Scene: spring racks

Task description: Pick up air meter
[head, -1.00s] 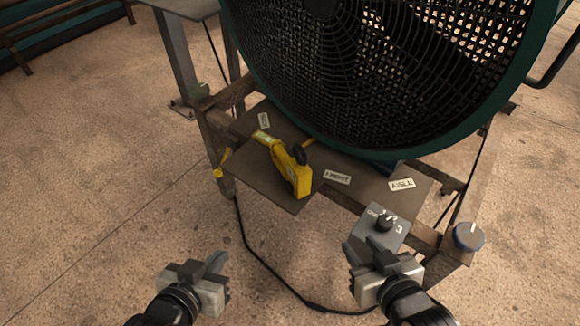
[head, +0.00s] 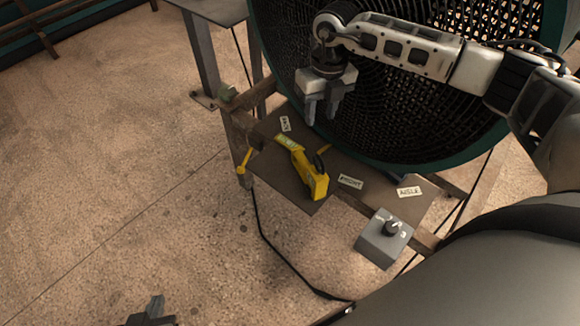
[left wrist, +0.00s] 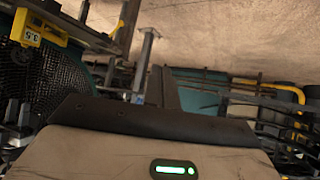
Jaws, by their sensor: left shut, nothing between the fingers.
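The air meter (head: 310,180) is a yellow hand-held device with a dark part on top. It lies on the brown shelf (head: 285,190) in front of the big fan. My right gripper (head: 321,110) points down above and behind the meter, in front of the fan grille. Its two fingers are apart with nothing between them, and it does not touch the meter. My left gripper (head: 153,308) is at the bottom edge of the head view, mostly cut off, far from the meter. In the left wrist view its dark fingers (left wrist: 165,88) are together and empty.
A green-rimmed fan (head: 400,110) stands behind the shelf. Labels such as AISLE (head: 409,192) lie on the shelf. A grey knob box (head: 384,240) is at its front right. A black cable (head: 262,235) runs over the floor. Open floor lies to the left.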

